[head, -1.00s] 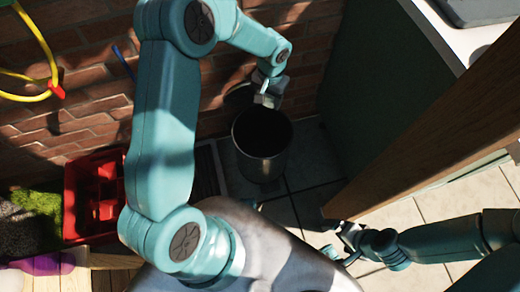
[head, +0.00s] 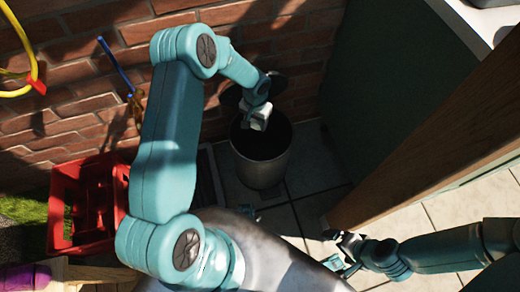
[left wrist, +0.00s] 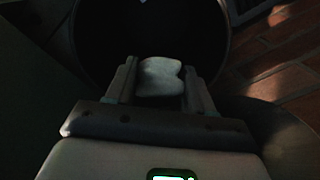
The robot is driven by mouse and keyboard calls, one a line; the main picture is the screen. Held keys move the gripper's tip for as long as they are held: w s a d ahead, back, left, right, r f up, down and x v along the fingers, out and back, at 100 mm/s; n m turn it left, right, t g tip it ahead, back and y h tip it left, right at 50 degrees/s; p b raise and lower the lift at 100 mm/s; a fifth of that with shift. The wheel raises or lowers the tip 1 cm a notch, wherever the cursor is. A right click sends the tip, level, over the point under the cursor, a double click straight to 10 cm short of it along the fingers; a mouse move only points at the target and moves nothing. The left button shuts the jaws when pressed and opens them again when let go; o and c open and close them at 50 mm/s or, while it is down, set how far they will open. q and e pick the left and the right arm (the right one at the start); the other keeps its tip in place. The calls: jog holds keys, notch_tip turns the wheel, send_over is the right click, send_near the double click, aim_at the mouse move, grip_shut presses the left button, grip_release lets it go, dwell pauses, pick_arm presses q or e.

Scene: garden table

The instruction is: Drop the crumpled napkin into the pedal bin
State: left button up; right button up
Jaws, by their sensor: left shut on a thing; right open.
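The crumpled napkin (left wrist: 160,77) is a pale lump between the two fingers of my left gripper (left wrist: 160,84) in the left wrist view. In the head view my left gripper (head: 260,118) is over the back part of the open pedal bin (head: 260,170). The bin is a grey cylinder with a dark inside, and its rim also shows in the left wrist view (left wrist: 82,62). My gripper is shut on the napkin above the dark opening. My right gripper (head: 345,250) is open and empty low at the right, near the tiled floor.
A red crate (head: 62,205) stands by the brick wall (head: 70,95) at left. A brown wooden beam (head: 440,115) and a dark green panel (head: 385,85) bound the right side.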

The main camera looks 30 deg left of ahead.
pick_arm(q)
jog(key=shift+f, duration=0.65)
jog(key=o, duration=1.1)
jog(key=shift+r, duration=0.15)
notch_tip(320, 180, up, 16)
jog(key=p, duration=0.4)
jog(key=shift+r, duration=0.1)
